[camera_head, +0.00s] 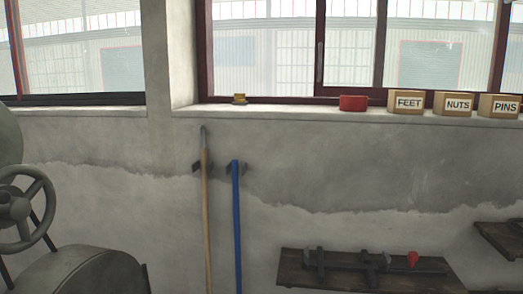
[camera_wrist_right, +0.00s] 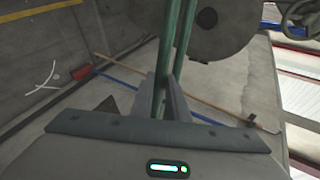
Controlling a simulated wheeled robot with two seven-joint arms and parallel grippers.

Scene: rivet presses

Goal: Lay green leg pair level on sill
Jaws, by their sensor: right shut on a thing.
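The green leg pair (camera_wrist_right: 172,45) shows in the right wrist view as two slim green bars running up out of the top edge. My right gripper (camera_wrist_right: 166,98) is shut on it, and the jaws cover its lower part. The far ends of the legs are out of view. The pale window sill (camera_head: 300,116) runs along the wall below the windows in the head view. Its stretch left of the red block is mostly bare. Neither gripper shows in the head view, and my left gripper is in no view.
On the sill stand a small brass-coloured thing (camera_head: 239,99), a red block (camera_head: 353,103) and boxes marked FEET (camera_head: 408,102), NUTS (camera_head: 453,103) and PINS (camera_head: 498,105). A wooden pole (camera_head: 206,220) and blue pole (camera_head: 237,225) lean below. A handwheel machine (camera_head: 85,272) stands left.

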